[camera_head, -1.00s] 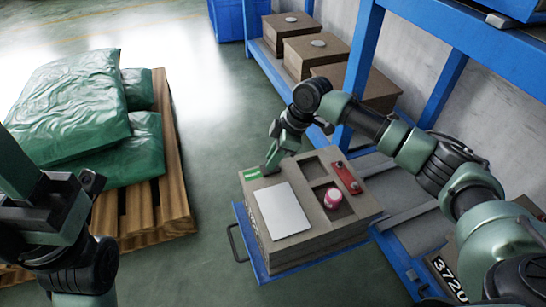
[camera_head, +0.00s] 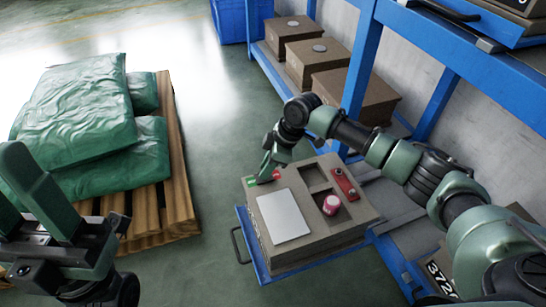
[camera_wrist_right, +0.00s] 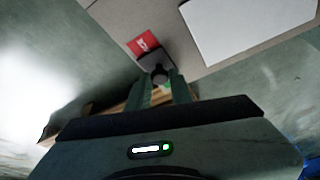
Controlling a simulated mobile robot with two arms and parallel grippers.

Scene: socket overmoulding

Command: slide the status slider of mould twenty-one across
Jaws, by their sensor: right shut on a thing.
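The brown mould (camera_head: 318,243) lies on a pulled-out blue tray, with a white sheet (camera_head: 285,215) and two square pockets on top. The status slider is at its far left corner, with a green patch (camera_head: 251,183) on the left and a red patch (camera_head: 277,175) on the right in the head view. My right gripper (camera_head: 264,180) is shut on the slider's dark knob (camera_wrist_right: 160,74). The red patch (camera_wrist_right: 143,43) also shows in the right wrist view. The mould's number is not readable. My left gripper (camera_head: 35,215) is open and empty at the left edge.
A pink-red round piece (camera_head: 332,204) sits in one pocket, beside a red bar (camera_head: 344,184). The blue tray (camera_head: 262,272) has a handle at left. Blue rack posts (camera_head: 360,75) stand behind. A pallet with green sacks (camera_head: 75,115) is left; clear floor lies between.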

